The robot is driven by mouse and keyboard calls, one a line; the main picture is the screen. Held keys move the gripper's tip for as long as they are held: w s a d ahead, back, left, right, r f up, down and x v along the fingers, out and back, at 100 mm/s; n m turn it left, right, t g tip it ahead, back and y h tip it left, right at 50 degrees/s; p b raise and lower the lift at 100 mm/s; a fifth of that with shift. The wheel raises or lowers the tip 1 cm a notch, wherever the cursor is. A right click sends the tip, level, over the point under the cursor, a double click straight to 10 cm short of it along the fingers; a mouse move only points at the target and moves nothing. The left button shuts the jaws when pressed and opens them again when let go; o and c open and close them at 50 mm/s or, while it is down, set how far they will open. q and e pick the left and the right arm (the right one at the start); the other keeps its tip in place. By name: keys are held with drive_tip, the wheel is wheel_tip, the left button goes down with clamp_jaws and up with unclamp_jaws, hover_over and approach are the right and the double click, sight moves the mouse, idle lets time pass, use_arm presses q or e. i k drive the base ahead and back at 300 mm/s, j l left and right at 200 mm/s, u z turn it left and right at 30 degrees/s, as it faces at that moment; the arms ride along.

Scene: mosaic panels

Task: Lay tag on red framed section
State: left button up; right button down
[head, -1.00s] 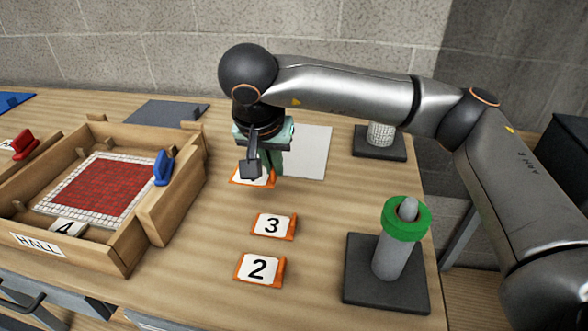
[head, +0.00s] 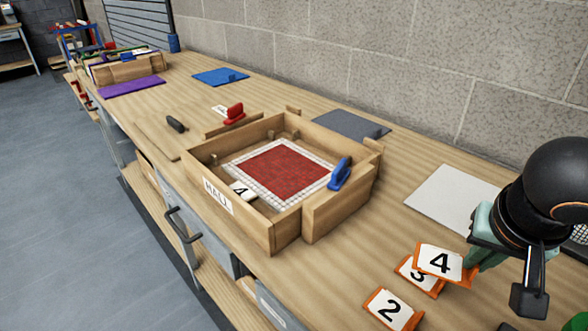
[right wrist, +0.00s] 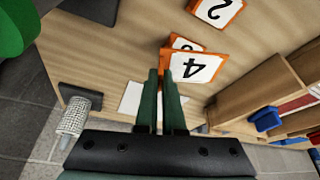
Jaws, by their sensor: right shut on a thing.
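My right gripper (head: 474,262) is shut on an orange-edged tag marked 4 (head: 440,262), at the right of the head view. In the right wrist view the tag (right wrist: 195,67) is at the tips of the two green fingers (right wrist: 163,75). It is held above the tag marked 3 (head: 420,277), partly covering it. The red section (head: 285,169), framed by white tiles, lies inside a wooden tray (head: 288,234) labelled HALL, to the left of the gripper. My left gripper is not in view.
A tag marked 2 (head: 392,310) lies in front of the tag marked 3. A blue handled piece (head: 340,174) stands at the tray's right side and a red one (head: 234,113) behind it. A white sheet (head: 452,198) and grey mat (head: 350,125) lie toward the wall.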

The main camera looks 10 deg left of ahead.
sight(270, 175)
drive_tip(key=k+j, duration=0.1)
drive_tip(key=j, duration=0.2)
drive_tip(key=k+j, duration=0.1)
drive_tip(key=j, duration=0.15)
drive_tip(key=j+z, duration=0.1)
drive_tip(key=j, duration=0.7)
drive_tip(key=i+j, duration=0.2)
drive_tip(key=j, duration=0.15)
drive_tip(key=i+j, duration=0.2)
drive_tip(key=j, duration=0.2)
drive_tip(key=i+j, duration=0.1)
drive_tip(key=i, duration=0.2)
drive_tip(key=i+j+z, duration=0.1)
drive_tip(key=i, duration=0.25)
